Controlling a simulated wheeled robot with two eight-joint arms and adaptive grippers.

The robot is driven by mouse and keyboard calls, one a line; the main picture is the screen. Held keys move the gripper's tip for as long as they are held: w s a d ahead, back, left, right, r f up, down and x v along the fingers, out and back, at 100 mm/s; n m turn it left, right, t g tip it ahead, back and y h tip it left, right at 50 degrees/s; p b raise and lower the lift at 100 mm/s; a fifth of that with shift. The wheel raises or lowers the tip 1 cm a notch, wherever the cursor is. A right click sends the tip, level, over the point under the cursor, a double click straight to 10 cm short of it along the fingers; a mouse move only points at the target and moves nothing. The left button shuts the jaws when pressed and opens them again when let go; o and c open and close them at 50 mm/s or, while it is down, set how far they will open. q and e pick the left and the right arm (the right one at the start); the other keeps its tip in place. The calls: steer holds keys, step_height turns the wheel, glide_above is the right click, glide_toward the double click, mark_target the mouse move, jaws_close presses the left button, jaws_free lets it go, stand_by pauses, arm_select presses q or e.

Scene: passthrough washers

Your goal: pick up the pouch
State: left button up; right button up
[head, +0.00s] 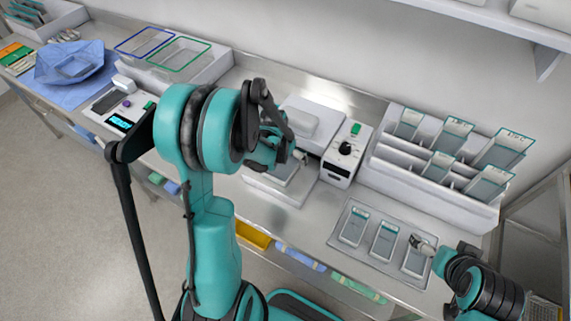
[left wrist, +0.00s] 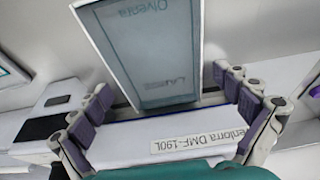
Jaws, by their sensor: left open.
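In the left wrist view a translucent blue-grey pouch (left wrist: 158,50) with pale edges and printed text lies between the two fingers of my left gripper (left wrist: 165,88). The fingers are spread apart, with visible gaps to the pouch on both sides. In the head view my left gripper (head: 280,150) is near the bench devices, partly hidden by its own arm; the pouch between its fingers cannot be made out there. My right gripper (head: 422,243) is low over the rightmost pouch (head: 414,262) in a metal tray; whether it touches or grips cannot be told.
The metal tray (head: 342,243) holds several pouches. A white rack (head: 440,198) with upright pouches stands behind it. A white device with a black knob (head: 345,148) stands close right of my left gripper. In the wrist view a labelled white body (left wrist: 140,133) lies below the pouch.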

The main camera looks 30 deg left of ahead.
arm_select(q)
steer(key=c, duration=0.9)
